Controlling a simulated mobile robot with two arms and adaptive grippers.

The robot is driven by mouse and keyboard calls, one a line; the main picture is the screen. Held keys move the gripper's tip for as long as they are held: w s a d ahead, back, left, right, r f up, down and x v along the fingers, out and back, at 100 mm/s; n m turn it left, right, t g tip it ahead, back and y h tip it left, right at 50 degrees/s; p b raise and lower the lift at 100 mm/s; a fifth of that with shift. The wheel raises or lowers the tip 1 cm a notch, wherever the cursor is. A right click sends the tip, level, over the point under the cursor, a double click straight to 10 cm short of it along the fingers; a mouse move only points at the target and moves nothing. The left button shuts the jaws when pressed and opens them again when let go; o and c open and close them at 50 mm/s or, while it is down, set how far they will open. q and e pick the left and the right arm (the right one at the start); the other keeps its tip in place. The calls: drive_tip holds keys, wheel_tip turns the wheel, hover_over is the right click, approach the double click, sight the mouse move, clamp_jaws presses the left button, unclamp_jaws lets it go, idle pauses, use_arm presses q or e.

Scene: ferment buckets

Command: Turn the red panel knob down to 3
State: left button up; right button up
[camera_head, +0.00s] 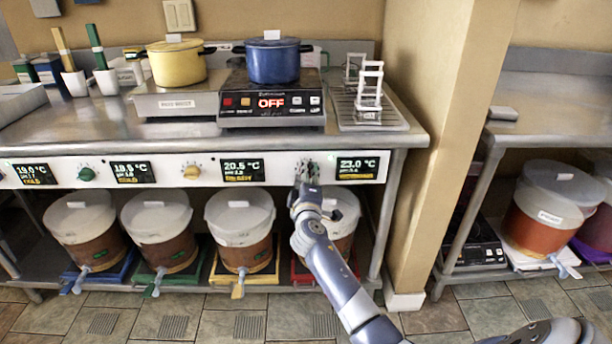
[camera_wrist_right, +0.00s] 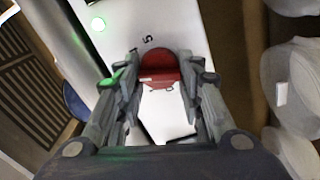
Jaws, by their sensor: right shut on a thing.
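The red panel knob (camera_wrist_right: 160,68) shows between my right gripper's fingers in the right wrist view. A "5" is printed on the white panel by its far side, and a small mark that may be a "0" lies on the near side. My right gripper (camera_wrist_right: 160,84) is shut on the knob, one finger on each side. In the head view my right gripper (camera_head: 307,172) reaches the panel (camera_head: 275,170) and hides the knob. The display (camera_head: 357,167) to its right reads 23.0 °C. My left gripper is not in view.
A blue pot (camera_head: 273,62) stands on a cooktop reading OFF above the panel, beside a yellow pot (camera_head: 176,64). Lidded buckets (camera_head: 240,225) stand on the shelf below. A tan pillar (camera_head: 440,130) rises to the right. Yellow (camera_head: 191,172) and green (camera_head: 86,174) knobs sit left.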

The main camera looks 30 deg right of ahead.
idle(0.3)
drive_tip(key=o, duration=1)
drive_tip(key=shift+o, duration=0.2)
drive_tip(key=v, duration=1.2)
